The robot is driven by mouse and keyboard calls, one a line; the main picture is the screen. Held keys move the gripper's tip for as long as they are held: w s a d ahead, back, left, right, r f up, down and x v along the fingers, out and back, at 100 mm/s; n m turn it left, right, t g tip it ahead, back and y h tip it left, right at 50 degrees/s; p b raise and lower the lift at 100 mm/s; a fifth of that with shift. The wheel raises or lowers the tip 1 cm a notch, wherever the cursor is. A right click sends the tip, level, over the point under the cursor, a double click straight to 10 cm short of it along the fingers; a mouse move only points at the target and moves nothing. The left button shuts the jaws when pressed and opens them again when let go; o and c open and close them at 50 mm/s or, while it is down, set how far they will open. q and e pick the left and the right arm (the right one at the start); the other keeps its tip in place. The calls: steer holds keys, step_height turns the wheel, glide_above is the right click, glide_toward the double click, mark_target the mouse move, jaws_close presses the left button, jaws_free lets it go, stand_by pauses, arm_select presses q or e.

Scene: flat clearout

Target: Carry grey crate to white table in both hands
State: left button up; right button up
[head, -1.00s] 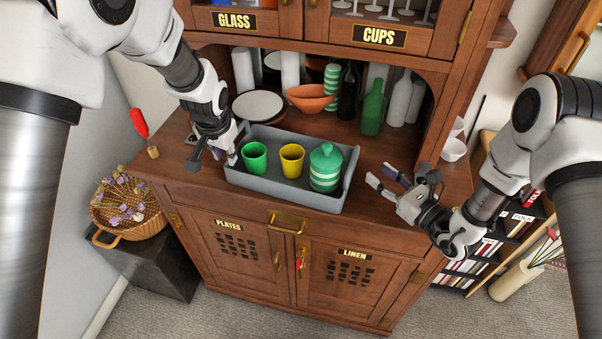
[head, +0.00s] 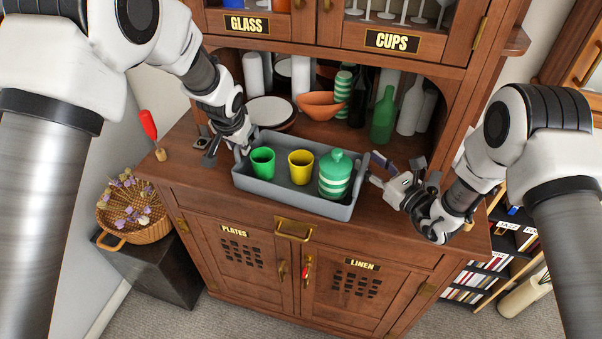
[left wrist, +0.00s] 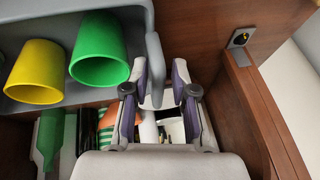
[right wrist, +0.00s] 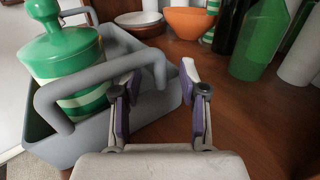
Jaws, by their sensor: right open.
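The grey crate (head: 290,199) stands on the wooden cabinet's counter. In it are a green cup (head: 262,162), a yellow cup (head: 301,167) and a green-and-white striped lidded jar (head: 335,176). My left gripper (left wrist: 158,78) is at the crate's left end, its fingers either side of the grey handle (left wrist: 154,60); whether they press on it is unclear. My right gripper (right wrist: 160,78) is open at the right end, with the right handle (right wrist: 98,82) reaching between its fingertips. It also shows in the head view (head: 380,172). No white table is in view.
Behind the crate stand an orange bowl (head: 320,106), stacked plates (head: 270,112) and a green bottle (head: 383,116). The cabinet's upper part (head: 388,42) overhangs the back. A flower basket (head: 135,212) is at left, a bookshelf (head: 474,283) at right. Carpet shows in front.

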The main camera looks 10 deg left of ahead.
arm_select(q)
steer(key=shift+w+f, duration=0.2)
steer(key=shift+f, duration=0.15)
arm_select(e)
steer(key=shift+w+a, duration=0.25)
steer(key=shift+w, duration=0.1)
arm_select(q)
steer(key=shift+s+r, duration=0.1)
steer(key=shift+s, duration=0.05)
arm_select(e)
steer(key=shift+s, duration=0.15)
arm_select(q)
steer(key=c, duration=0.3)
arm_select(e)
steer(key=shift+r, duration=0.1)
steer(key=c, duration=0.3)
arm_select(q)
jaws_close()
arm_select(e)
jaws_close()
arm_select(q)
steer(key=shift+r, duration=0.1)
arm_select(e)
steer(key=shift+r, duration=0.1)
